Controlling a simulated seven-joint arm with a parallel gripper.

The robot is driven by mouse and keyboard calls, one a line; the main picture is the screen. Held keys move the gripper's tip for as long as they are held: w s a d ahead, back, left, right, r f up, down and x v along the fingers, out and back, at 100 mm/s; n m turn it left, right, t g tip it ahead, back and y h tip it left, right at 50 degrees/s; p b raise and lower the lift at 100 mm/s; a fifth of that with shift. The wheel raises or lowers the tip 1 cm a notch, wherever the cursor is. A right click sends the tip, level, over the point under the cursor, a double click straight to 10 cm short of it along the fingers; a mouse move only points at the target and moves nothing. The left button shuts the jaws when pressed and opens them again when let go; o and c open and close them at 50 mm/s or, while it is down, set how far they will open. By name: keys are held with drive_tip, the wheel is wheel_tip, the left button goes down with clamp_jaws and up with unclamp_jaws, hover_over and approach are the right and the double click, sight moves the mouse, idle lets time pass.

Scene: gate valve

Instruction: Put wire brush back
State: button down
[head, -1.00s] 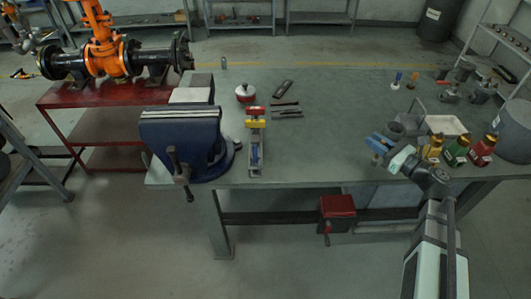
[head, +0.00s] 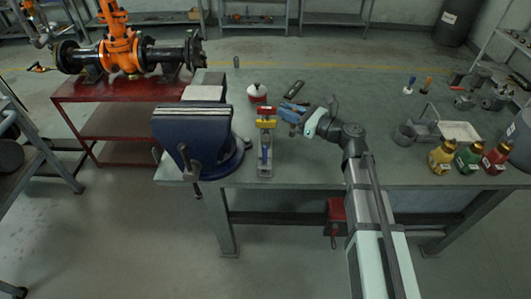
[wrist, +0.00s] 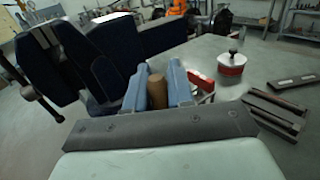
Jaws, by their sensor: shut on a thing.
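My gripper (head: 291,112) is above the bench, just right of the small stand with red and yellow blocks (head: 266,122). In the wrist view its two blue fingers (wrist: 157,88) are shut on a brown, rounded piece, which looks like the handle of the wire brush (wrist: 157,92). The rest of the brush is hidden, and the bristles do not show. The red block of the stand also shows in the wrist view (wrist: 201,80), just beyond the right finger.
A blue vise (head: 192,135) stands left of the stand. A red-and-white pot (head: 257,94) and dark flat tools (head: 294,88) lie behind. Yellow, green and red bottles (head: 468,158) and a grey cup (head: 404,134) stand at the right.

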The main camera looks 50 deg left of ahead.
drive_tip(key=s+a+r+n+g, duration=0.1)
drive_tip(key=s+a+r+g, duration=0.1)
drive_tip(key=s+a, duration=0.4)
drive_tip(key=shift+s+d+f, duration=0.1)
drive_tip(key=shift+s+f, duration=0.05)
drive_tip(key=shift+f, duration=5)
drive_tip(key=c, duration=1)
unclamp_jaws()
drive_tip(key=shift+f, duration=0.15)
drive_tip(key=shift+r, duration=0.2)
drive_tip(key=v, duration=1.2)
drive_tip(key=shift+s+r, duration=0.1)
drive_tip(key=shift+r, duration=0.1)
